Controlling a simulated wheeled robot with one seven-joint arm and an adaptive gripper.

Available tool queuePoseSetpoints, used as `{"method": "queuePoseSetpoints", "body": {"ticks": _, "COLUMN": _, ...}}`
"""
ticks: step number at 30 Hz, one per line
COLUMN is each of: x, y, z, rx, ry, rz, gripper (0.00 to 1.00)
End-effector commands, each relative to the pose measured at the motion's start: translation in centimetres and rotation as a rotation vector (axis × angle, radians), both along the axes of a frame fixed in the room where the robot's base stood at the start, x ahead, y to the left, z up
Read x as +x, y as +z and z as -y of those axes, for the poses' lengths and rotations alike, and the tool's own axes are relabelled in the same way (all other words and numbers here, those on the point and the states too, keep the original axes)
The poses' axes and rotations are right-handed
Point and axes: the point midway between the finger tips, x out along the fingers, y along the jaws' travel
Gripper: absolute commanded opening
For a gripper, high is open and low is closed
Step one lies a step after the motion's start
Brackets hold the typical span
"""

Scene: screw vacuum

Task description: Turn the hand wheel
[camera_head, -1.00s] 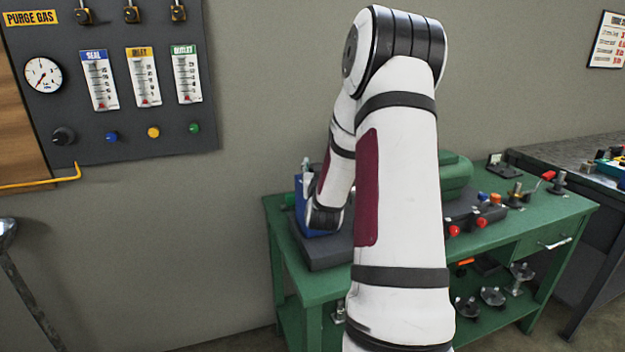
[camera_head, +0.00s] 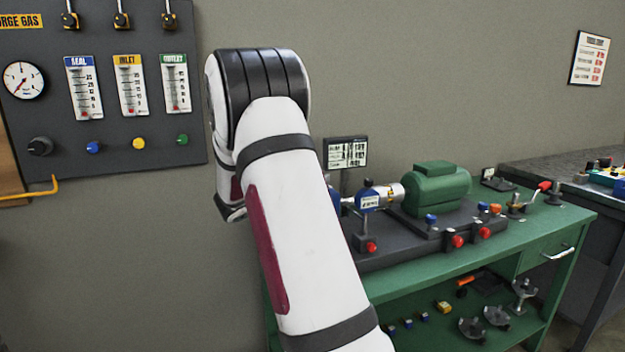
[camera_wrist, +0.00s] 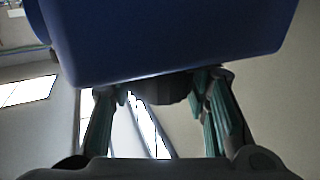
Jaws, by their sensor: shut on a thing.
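In the wrist view the two teal-lined fingers of my gripper (camera_wrist: 158,96) are closed on a dark round part (camera_wrist: 160,88). This part sits just under a large blue body (camera_wrist: 170,40) that fills the top of the view. The dark part may be the hand wheel, but its shape is mostly hidden and I cannot tell for sure. In the head view my own arm hides my gripper and whatever it holds. No hand wheel can be clearly made out there. A sliver of blue casing (camera_head: 336,200) shows beside my arm at the left end of the machine.
The green bench (camera_head: 400,290) carries a green motor (camera_head: 436,188) on a dark base, with red knobs and small fittings. Several metal parts lie on its lower shelf. A gauge panel (camera_head: 100,150) hangs on the left wall. A dark worktable (camera_head: 570,172) stands at the right.

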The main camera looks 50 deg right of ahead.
Motion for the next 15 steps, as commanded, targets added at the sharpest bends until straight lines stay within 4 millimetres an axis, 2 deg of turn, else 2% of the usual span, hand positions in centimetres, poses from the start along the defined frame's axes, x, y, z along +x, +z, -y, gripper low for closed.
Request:
{"method": "queuePoseSetpoints", "body": {"ticks": 6, "x": 0.13, "y": 0.09, "z": 0.06, "rx": -0.003, "ry": -0.092, "rz": 0.000, "gripper": 0.15}}
{"method": "queuePoseSetpoints", "body": {"ticks": 15, "x": 0.06, "y": 0.11, "z": 0.08, "rx": -0.003, "ry": -0.138, "rz": 0.001, "gripper": 0.15}}
